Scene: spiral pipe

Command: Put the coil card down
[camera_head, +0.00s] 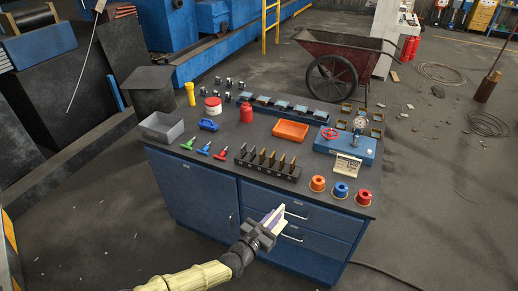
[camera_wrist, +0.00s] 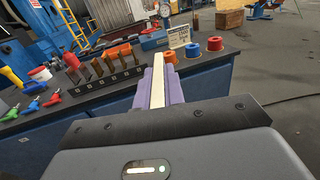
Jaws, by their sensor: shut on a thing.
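My gripper (camera_head: 268,221) is in front of the bench's front edge, over the drawers. Its purple fingers, also seen in the wrist view (camera_wrist: 159,94), are shut on a thin cream card (camera_wrist: 158,78), taken to be the coil card. The card shows edge-on, so its face and any print are hidden. It is held clear of the bench top (camera_head: 222,184).
A small printed card (camera_head: 347,165) stands upright at the bench's right, by a blue gauge unit (camera_head: 340,146). Orange, blue and red rings (camera_head: 341,190) lie near the front right.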

